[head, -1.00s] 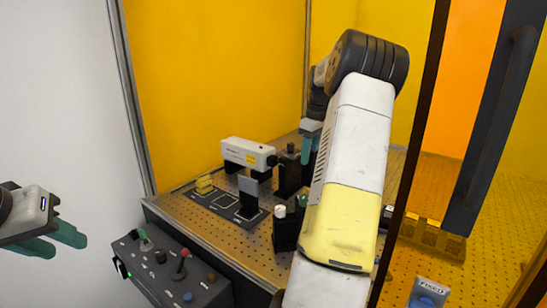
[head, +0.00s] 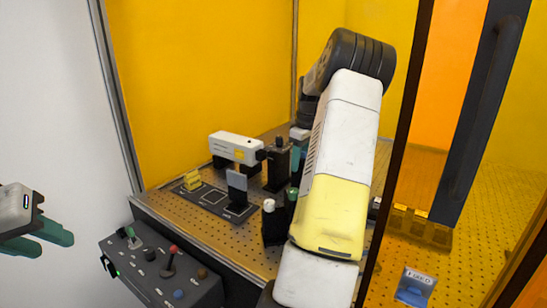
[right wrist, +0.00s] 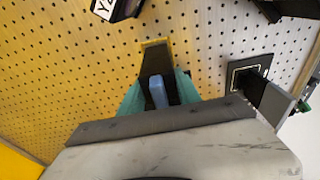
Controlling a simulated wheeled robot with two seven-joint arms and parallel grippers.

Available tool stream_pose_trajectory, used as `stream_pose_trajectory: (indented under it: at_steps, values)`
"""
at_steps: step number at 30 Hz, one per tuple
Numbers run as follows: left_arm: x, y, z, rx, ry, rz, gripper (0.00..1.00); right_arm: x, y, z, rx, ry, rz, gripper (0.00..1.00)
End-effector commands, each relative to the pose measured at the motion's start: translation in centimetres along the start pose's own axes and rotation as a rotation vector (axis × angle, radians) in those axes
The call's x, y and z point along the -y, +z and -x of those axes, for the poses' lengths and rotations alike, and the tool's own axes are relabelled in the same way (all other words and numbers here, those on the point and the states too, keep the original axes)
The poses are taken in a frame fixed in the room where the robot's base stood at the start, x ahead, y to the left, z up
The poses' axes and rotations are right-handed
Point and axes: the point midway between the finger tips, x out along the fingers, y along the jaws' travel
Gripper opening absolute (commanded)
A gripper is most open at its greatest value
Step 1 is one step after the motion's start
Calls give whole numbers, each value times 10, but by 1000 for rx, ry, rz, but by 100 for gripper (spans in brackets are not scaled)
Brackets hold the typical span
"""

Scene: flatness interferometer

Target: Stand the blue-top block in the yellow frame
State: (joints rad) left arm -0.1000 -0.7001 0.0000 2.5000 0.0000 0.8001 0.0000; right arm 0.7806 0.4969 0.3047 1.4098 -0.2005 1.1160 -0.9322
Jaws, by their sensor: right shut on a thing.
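The blue-top block shows in the right wrist view as a dark body with a blue top (right wrist: 158,92). My right gripper (right wrist: 158,100) is shut on it, with teal fingers on both sides. A strip of the yellow frame (right wrist: 153,43) shows at the block's far end. I cannot tell whether the block is inside the frame or above it. In the head view my right gripper (head: 297,155) is partly behind my forearm, which hides the block and frame there. My left gripper (head: 56,246) is open and empty at the far left.
A white instrument (head: 238,147) and a dark post stand near my right gripper. A dark mat (head: 213,197) carries a yellow piece (head: 193,180) and an upright grey plate (head: 237,181). White-top (head: 268,222) and green-top blocks stand nearer. A control box (head: 150,270) is in front.

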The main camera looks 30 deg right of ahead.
Motion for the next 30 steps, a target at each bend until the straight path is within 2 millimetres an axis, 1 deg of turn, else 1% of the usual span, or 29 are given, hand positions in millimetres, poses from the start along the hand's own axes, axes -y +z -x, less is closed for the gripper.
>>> stream_pose_trajectory:
  at_steps: [16,30]
  values:
    - [0,0,0,0,0,0,36,0,0,-1,0,1,0,0]
    - [0,0,0,0,0,0,36,0,1,-7,-1,2,0,0]
